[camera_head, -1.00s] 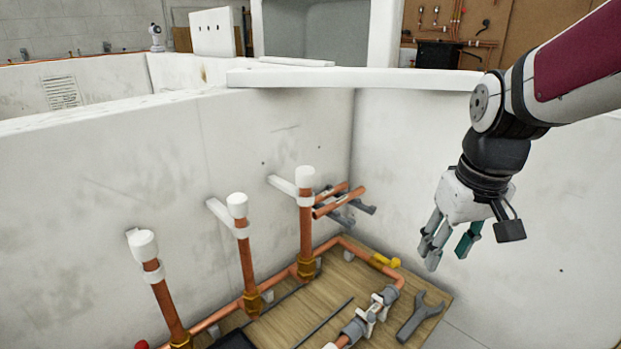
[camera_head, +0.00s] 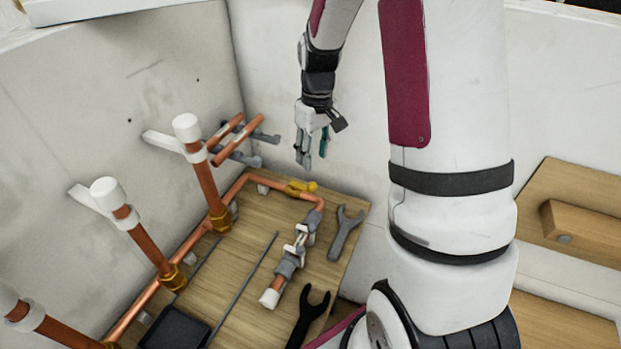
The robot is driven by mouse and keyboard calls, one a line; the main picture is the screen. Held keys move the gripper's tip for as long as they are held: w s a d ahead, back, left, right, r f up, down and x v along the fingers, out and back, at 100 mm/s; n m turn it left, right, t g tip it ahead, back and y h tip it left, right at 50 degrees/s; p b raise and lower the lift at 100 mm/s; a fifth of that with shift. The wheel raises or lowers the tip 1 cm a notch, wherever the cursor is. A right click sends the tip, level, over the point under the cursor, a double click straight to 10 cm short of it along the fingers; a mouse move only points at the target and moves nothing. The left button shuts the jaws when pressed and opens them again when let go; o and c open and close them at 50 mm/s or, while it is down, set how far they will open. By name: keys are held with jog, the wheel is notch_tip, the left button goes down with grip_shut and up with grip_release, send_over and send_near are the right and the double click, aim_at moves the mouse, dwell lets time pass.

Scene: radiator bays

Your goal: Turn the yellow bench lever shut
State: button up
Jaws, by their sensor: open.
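The yellow bench lever (camera_head: 301,187) sits on the copper pipe at the back right of the wooden bench, close to the corner where the pipe bends forward. My gripper (camera_head: 312,160) hangs fingers down, above and slightly right of the lever in the picture. Its fingers are apart and nothing is between them. They appear clear of the lever, though the exact height gap is hard to tell.
Upright copper pipes with white caps (camera_head: 187,128) line the left wall. Short copper pipes (camera_head: 237,139) rest on grey wall brackets behind the bench. A grey wrench (camera_head: 345,233), a black wrench (camera_head: 309,314), thin rods and a dark tray (camera_head: 174,329) lie on the bench.

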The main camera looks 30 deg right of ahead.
aim_at(312, 184)
jog(key=f, duration=0.9)
jog(key=shift+s+a+f+p, duration=0.1)
jog(key=shift+a+f+p, duration=0.15)
jog(key=shift+p, duration=0.1)
grip_shut()
